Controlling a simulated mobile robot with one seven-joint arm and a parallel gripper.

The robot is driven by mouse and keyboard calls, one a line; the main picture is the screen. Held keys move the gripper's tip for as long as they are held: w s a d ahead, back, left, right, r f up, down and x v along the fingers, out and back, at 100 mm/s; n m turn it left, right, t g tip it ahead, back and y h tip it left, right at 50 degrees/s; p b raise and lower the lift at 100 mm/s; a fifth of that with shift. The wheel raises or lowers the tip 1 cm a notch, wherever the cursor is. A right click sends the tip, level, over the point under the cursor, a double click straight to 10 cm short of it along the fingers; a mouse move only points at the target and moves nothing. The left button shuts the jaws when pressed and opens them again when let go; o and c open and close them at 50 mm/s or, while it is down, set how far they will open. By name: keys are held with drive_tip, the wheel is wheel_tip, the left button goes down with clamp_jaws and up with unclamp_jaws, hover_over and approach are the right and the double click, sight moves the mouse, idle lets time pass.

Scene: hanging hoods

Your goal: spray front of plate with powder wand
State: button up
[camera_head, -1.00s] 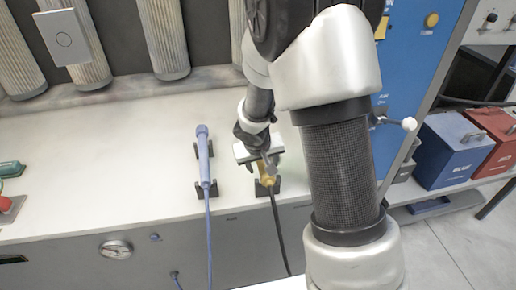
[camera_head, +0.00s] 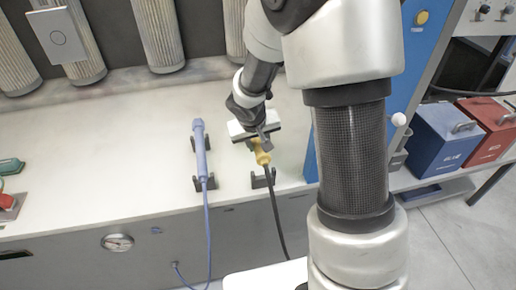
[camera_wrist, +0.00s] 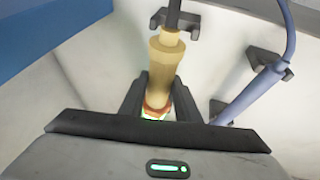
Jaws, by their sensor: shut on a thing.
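My gripper (camera_head: 262,138) is shut on the yellow wand (camera_head: 262,154), which has a black hose. It holds the wand just above its dark cradle (camera_head: 263,179) on the bench. In the wrist view, the yellow wand (camera_wrist: 165,65) sits between the two dark fingers of my gripper (camera_wrist: 158,105), and its far end is hidden behind the gripper body.
A blue wand (camera_head: 200,148) with a blue hose rests in its own cradle to the left. Filter tubes (camera_head: 158,35) line the back of the hood. A blue box (camera_head: 440,135) and a red box (camera_head: 490,125) stand at the right. The bench left of the blue wand is mostly clear.

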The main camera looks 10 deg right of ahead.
wheel_tip(320, 180, up, 5)
drive_tip(key=shift+f+p, duration=0.1)
drive_tip(key=shift+p, duration=0.5)
drive_tip(key=shift+r+p, duration=1.6)
drive_tip(key=shift+r, duration=0.75)
